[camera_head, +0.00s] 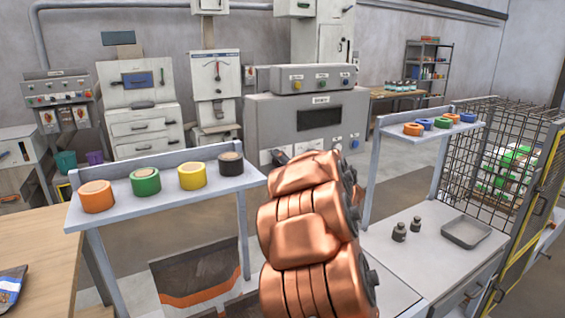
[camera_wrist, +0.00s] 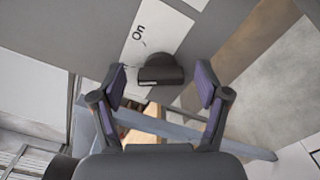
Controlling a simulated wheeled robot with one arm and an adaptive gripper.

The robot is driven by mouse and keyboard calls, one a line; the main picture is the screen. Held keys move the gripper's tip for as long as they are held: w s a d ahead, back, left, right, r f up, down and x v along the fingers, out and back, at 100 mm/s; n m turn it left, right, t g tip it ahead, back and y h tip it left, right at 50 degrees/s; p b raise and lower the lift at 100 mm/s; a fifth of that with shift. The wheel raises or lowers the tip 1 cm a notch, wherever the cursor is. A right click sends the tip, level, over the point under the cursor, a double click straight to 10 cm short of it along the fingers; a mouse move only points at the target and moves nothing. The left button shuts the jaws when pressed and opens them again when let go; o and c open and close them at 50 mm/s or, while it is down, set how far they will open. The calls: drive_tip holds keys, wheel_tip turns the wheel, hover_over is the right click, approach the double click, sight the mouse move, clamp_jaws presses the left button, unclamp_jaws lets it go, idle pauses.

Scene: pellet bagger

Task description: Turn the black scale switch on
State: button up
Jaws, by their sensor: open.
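In the wrist view, the black switch (camera_wrist: 162,72) is a dark knob on a grey panel, next to a white label (camera_wrist: 138,38) reading "On". My gripper (camera_wrist: 161,86) is open, with one purple-padded finger on each side of the knob. A gap shows between the knob and the right finger; the left finger is close to it, and I cannot tell if it touches. In the head view, my copper arm stands before the grey machine (camera_head: 265,115) and hides most of the gripper and switch area.
A shelf with orange, green, yellow and black rolls (camera_head: 146,181) stands at left front. A table (camera_head: 415,265) at right holds two dark weights (camera_head: 399,232) and a grey tray (camera_head: 466,232). A wire cage (camera_head: 505,150) stands beyond it. A wooden bench (camera_head: 40,255) is at far left.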

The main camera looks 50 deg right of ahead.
drive_tip(key=shift+w, duration=0.1)
drive_tip(key=c, duration=1.2)
